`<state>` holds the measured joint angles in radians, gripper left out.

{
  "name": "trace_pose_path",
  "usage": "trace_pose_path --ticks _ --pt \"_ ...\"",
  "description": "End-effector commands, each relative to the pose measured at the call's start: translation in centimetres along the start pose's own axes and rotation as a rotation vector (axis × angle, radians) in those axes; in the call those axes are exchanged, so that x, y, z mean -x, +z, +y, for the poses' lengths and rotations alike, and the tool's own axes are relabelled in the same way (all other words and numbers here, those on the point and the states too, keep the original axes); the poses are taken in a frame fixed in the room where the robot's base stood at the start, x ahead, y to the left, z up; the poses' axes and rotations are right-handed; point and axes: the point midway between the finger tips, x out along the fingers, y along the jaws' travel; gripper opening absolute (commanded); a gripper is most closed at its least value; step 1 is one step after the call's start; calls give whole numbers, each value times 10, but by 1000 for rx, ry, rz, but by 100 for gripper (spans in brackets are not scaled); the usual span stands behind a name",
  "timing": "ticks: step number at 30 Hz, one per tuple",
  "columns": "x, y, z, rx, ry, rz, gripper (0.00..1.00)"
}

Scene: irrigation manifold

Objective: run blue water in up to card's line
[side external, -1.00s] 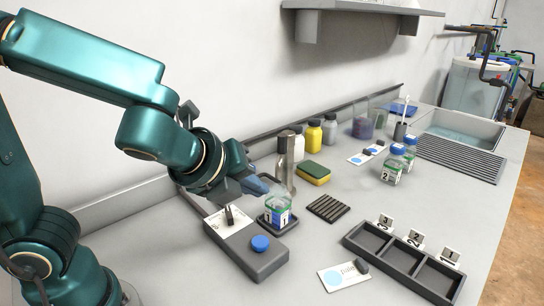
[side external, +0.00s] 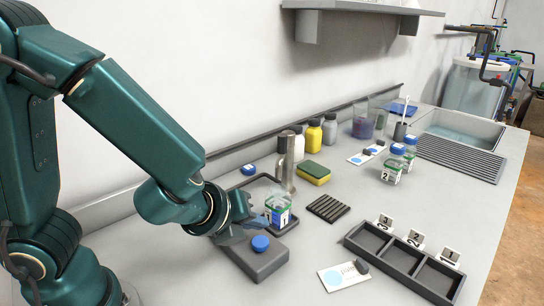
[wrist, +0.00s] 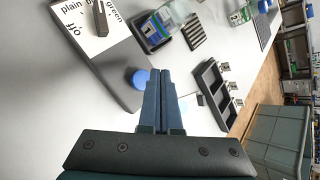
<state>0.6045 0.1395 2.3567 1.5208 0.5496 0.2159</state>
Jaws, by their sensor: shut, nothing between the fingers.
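My gripper (side external: 262,221) is shut and empty, low beside the control box (side external: 258,262). In the wrist view its fingertips (wrist: 160,72) show just right of the blue button (wrist: 137,77); I cannot tell whether they touch it. The button (side external: 260,243) sits on the box's front end. The selector knob (wrist: 100,20) stands on a white plate lettered "plain", "green" and "off"; the arm hides it in the side view. Jar 1 (side external: 278,212) stands open beside the metal spout (side external: 287,160), with a blue and green label card; its water level is unclear.
A sponge (side external: 314,172), a ribbed black mat (side external: 328,208) and jar 2 (side external: 392,170) stand to the right. A three-compartment tray (side external: 400,265) and a card with a blue disc (side external: 340,278) lie in front.

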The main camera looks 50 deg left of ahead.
Motion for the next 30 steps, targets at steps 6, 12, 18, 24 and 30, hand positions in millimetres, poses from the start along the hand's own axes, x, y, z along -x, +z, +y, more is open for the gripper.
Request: trace_pose_path --ticks 6,12,18,24,30 --pt "-8 -7 6 -2 -1 3 0" --pt "-10 -8 7 2 -4 4 0" --pt "-10 -8 7 3 -4 4 0" --pt "-10 -8 6 3 -4 4 0" --pt "-10 -8 6 3 -4 4 0"
